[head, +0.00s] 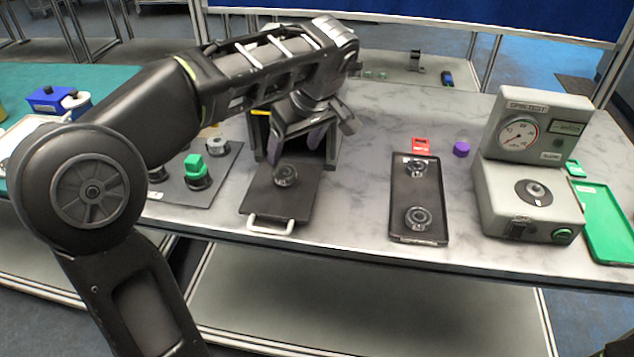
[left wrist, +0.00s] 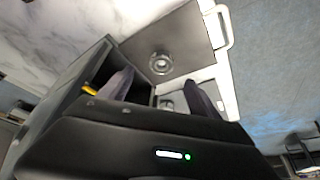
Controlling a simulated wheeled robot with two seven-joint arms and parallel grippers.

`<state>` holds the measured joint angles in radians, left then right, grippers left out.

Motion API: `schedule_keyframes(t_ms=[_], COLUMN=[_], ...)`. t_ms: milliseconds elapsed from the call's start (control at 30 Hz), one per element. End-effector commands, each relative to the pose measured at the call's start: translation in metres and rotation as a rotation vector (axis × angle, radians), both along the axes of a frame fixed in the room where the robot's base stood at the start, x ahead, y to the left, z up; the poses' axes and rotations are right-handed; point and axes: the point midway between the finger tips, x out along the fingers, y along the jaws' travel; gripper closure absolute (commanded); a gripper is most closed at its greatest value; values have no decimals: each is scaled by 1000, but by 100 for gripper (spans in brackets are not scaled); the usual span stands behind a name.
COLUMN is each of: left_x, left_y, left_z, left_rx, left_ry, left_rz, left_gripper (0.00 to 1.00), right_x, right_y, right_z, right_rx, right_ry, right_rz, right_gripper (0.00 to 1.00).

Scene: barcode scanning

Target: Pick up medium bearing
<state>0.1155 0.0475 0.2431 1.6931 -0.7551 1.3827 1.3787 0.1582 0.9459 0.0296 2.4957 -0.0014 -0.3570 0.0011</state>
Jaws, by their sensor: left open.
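A ring-shaped metal bearing (head: 286,175) lies on a dark sliding plate (head: 262,208) with a white handle, in front of an open dark box. Two more bearings lie in a black tray to the right, one at the back (head: 417,167) and one at the front (head: 418,219). I cannot tell for sure which is the medium one. My left gripper (head: 297,146) is open and empty, above and just behind the bearing on the plate. In the left wrist view that bearing (left wrist: 160,62) shows beyond and between the two fingers. My right gripper is not in view.
The dark box (head: 329,150) stands close around my left gripper. A grey spin-test machine (head: 530,165) with a gauge stands at right, beside a green tray (head: 610,225). A dark mat (head: 215,172) with several parts lies left. Marble tabletop (head: 365,190) is clear between plate and black tray.

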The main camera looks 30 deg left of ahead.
Motion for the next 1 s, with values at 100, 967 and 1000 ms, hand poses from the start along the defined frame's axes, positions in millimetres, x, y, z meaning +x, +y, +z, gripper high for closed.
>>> schedule_keyframes(t_ms=[100,967,1000], left_x=[-1,3,3], left_y=[0,9,10], left_z=[-1,-26,-27], left_rx=[-6,-9,-8], left_ry=[-11,-11,-10], left_rz=[46,43,43], left_gripper=[28,28,28], right_x=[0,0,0], right_y=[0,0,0], right_z=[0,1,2], right_rx=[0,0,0], right_ry=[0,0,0], right_rz=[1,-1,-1], right_gripper=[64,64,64])
